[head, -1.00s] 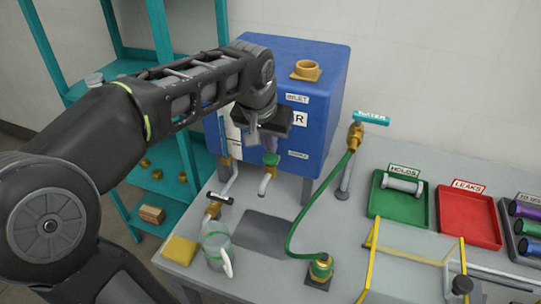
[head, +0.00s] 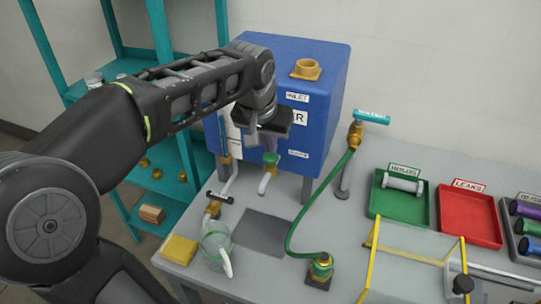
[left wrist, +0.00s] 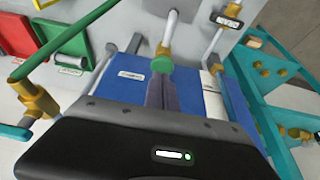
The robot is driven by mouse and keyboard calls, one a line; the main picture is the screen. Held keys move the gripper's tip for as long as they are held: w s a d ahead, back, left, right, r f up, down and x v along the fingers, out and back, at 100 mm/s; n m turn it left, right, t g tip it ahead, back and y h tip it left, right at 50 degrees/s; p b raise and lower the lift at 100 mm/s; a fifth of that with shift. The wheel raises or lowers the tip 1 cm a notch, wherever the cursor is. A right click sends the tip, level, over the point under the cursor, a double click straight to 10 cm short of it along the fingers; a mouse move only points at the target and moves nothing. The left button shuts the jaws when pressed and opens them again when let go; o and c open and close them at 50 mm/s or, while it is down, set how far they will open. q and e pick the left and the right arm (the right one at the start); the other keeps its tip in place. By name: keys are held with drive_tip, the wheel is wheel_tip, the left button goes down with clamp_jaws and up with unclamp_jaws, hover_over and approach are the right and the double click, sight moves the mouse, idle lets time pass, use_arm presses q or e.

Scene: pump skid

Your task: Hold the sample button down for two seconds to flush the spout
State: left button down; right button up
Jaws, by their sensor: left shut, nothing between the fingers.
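The green sample button (head: 271,158) sits on a valve low on the front of the blue tank (head: 310,120). A pale bent spout (head: 264,185) hangs below it. My left gripper (head: 252,140) is shut and empty, in front of the tank and just above and left of the button in the head view. In the left wrist view the shut fingers (left wrist: 162,94) point toward the green button (left wrist: 162,64), their tips close to it. I cannot tell whether they touch. My right gripper is not in view.
A clear jug (head: 217,248) stands by a black-handled valve (head: 214,203), near a yellow sponge (head: 179,250). A green hose (head: 300,228) runs from the water tap (head: 355,135). Green (head: 393,203) and red (head: 470,218) trays lie right. A teal shelf (head: 160,170) stands left.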

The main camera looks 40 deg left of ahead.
use_arm(q)
drive_tip(key=shift+f+b, duration=0.7)
drive_tip(key=shift+f, duration=0.2)
idle(2.3)
drive_tip(key=shift+r+p, duration=0.8)
drive_tip(key=shift+r, duration=0.3)
drive_tip(key=shift+r, duration=0.1)
wheel_tip(320, 180, up, 5)
drive_tip(key=p, duration=0.4)
